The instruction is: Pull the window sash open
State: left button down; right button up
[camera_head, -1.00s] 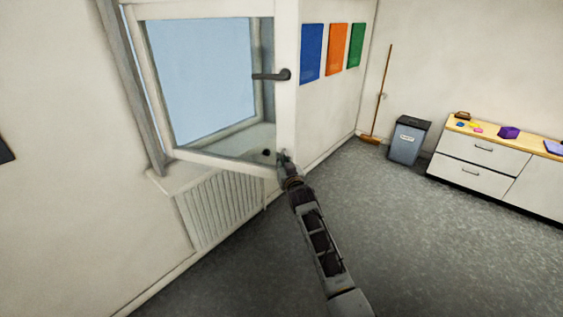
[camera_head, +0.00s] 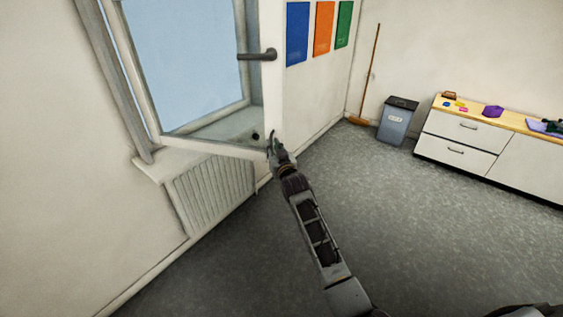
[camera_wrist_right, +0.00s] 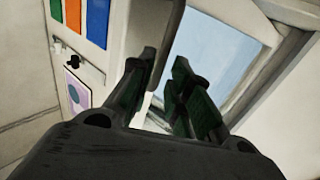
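The window sash (camera_head: 140,75), a white frame with a large pane, stands swung inward at an angle, with a dark lever handle (camera_head: 257,55) on its right stile. My right gripper (camera_head: 274,143) is at the sash's lower right corner, below the handle. In the right wrist view its two dark green fingers (camera_wrist_right: 164,70) are apart. White frame shows in the gap between them and the pane (camera_wrist_right: 215,50) lies behind the right finger. I cannot tell whether either finger touches the sash. My left gripper is not in view.
A radiator (camera_head: 210,192) is under the sill (camera_head: 168,165). Blue (camera_head: 297,34), orange (camera_head: 323,28) and green (camera_head: 343,24) panels hang right of the window. A broom (camera_head: 371,75), a bin (camera_head: 396,122) and a drawer cabinet (camera_head: 470,140) stand along the far wall. The grey floor between is clear.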

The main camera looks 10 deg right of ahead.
jog(key=s+d, duration=0.1)
jog(key=s, duration=0.8)
dwell(0.3)
dwell(0.4)
